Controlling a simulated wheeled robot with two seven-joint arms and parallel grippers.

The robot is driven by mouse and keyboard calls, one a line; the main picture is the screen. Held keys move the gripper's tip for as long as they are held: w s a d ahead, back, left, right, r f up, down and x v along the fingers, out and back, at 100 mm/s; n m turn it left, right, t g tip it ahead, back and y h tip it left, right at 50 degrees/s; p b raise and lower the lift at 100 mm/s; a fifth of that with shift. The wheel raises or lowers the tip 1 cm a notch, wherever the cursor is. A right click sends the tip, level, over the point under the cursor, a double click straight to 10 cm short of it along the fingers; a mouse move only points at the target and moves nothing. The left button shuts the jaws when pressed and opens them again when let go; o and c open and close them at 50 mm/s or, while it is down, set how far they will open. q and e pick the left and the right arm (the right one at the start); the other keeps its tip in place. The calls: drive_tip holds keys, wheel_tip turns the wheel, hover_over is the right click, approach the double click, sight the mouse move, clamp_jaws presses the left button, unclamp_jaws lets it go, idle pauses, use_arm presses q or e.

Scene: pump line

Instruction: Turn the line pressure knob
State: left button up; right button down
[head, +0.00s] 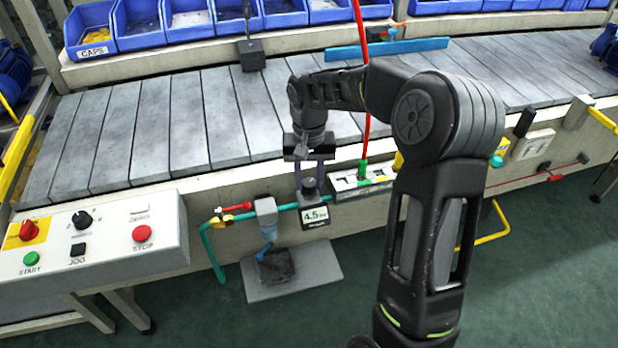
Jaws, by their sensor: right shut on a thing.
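The line pressure knob (309,188) is a small dark knob on top of the regulator, below the conveyor's front edge. Under it a small display (316,214) reads what looks like 4.5. My right gripper (309,178) points down from above, with its fingers around the knob and shut on it. The fingers hide part of the knob. My left gripper is not in view.
A teal pipe (225,262) with a red-handled valve (232,209) runs left of the regulator. A control box (100,235) with buttons stands at the left. A red hose with a green fitting (363,169) rises just right of the gripper. Blue bins (120,45) line the back.

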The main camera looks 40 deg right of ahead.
sight(309, 182)
drive_tip(key=m, duration=0.5)
drive_tip(key=shift+p, duration=0.35)
drive_tip(key=shift+m, duration=0.3)
drive_tip(key=c, duration=1)
unclamp_jaws()
drive_tip(key=shift+r, duration=0.1)
wheel_tip(309, 182, up, 8)
drive_tip(key=shift+f+p, duration=0.2)
drive_tip(key=shift+p, duration=0.1)
